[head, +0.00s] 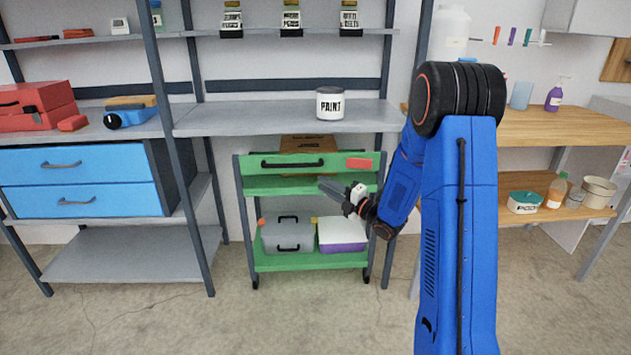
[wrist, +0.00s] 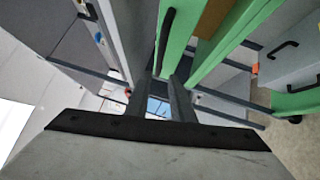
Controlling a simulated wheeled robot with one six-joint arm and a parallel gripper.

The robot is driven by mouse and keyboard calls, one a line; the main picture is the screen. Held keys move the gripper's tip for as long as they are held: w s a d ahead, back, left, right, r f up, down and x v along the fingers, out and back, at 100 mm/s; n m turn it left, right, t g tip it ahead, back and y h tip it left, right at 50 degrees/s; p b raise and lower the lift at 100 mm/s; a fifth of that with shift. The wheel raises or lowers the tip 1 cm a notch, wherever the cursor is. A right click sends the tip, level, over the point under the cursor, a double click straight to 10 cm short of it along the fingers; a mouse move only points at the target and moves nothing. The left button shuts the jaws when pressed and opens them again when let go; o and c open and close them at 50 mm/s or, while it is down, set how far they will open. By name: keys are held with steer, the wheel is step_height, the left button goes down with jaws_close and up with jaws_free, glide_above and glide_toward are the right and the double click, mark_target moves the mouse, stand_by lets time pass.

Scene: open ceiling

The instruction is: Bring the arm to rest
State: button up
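My blue arm (head: 458,200) rises at the right of the head view, bends at a black joint, and reaches down and left. My gripper (head: 328,187) is in front of the green cart's upper part, its grey fingers pointing left. In the wrist view my gripper (wrist: 163,82) shows two dark fingers with a clear gap between them and nothing held. The green cart (head: 258,186) stands behind it. I cannot tell from these views whether the fingers touch the cart.
A paint can (head: 330,104) stands on the grey shelf (head: 255,117) above the cart. A grey toolbox (head: 287,236) and a white-and-purple box (head: 342,234) sit on the cart's lower shelf. A wooden workbench (head: 560,126) is at right. The floor in front is clear.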

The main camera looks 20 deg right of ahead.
steer(key=shift+r, duration=0.1)
steer(key=s+d+r+m+g+h, duration=0.2)
steer(key=s+r+m+h, duration=0.2)
steer(key=s+m+h, duration=0.3)
steer(key=s+d+r+m+g+h, duration=0.1)
steer(key=s+r+m+g+h, duration=0.1)
steer(key=s+r+m+h, duration=0.45)
steer(key=s+a+f+m+g+y, duration=0.1)
steer(key=s+m, duration=0.3)
steer(key=s, duration=0.7)
steer(key=s+a+f+m+g+y, duration=0.1)
steer(key=s+a+f+m+g, duration=0.1)
steer(key=s, duration=1)
steer(key=s+a+f+m+g+y, duration=0.1)
steer(key=s+m, duration=0.5)
steer(key=s, duration=0.6)
steer(key=a+f+g, duration=0.1)
steer(key=a+g, duration=0.1)
steer(key=g, duration=0.1)
steer(key=shift+f+g, duration=0.35)
steer(key=shift+g, duration=0.05)
